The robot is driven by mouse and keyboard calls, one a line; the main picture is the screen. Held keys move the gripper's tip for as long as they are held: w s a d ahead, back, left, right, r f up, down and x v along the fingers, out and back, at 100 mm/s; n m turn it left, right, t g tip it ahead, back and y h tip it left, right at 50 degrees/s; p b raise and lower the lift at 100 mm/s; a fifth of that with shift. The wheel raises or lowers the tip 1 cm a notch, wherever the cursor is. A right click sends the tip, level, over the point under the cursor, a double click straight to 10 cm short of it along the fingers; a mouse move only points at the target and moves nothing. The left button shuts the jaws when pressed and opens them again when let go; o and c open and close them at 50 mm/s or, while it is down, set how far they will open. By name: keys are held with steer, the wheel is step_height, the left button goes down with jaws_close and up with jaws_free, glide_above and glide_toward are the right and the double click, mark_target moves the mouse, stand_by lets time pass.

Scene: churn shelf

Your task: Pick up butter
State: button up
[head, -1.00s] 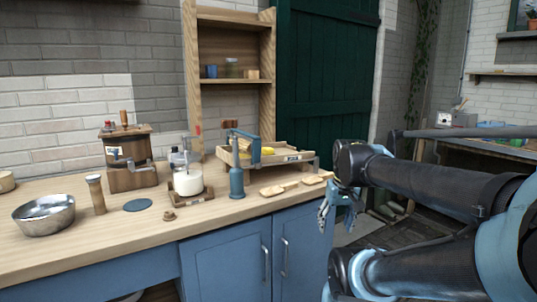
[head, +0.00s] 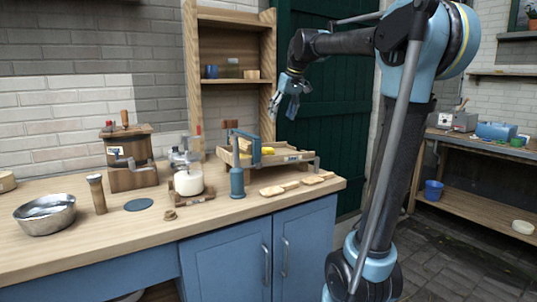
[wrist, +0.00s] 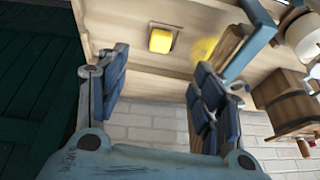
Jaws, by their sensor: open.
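A small yellow block (head: 266,150), which looks like the butter, sits in a wooden tray (head: 290,157) on the worktop. In the wrist view the yellow block (wrist: 161,40) shows whole, ahead of my fingers and between their lines. A second, blurred yellow patch (wrist: 203,48) lies just right of it in that view; I cannot tell what it is. My gripper (head: 283,108) is open and empty, raised above the tray and apart from it. Its two blue fingers (wrist: 160,92) stand wide apart in the wrist view.
A blue post with a crossbar (head: 237,180) stands at the tray's front left. Left of it are a white-filled jar (head: 188,183), a wooden churn box (head: 130,160) and a metal bowl (head: 45,214). Wooden paddles (head: 290,187) lie in front. A shelf (head: 230,83) rises behind.

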steer(key=w+a, duration=0.1)
steer(key=w, duration=0.1)
glide_above(268, 148)
steer(key=s+d, duration=0.1)
steer(key=d, duration=0.1)
steer(key=f, duration=1)
steer(key=shift+a, duration=0.25)
steer(key=shift+x, duration=2.7)
steer(key=shift+s+d, duration=0.1)
steer(key=shift+d, duration=0.1)
steer(key=c, duration=1.1)
steer(key=shift+c, duration=0.4)
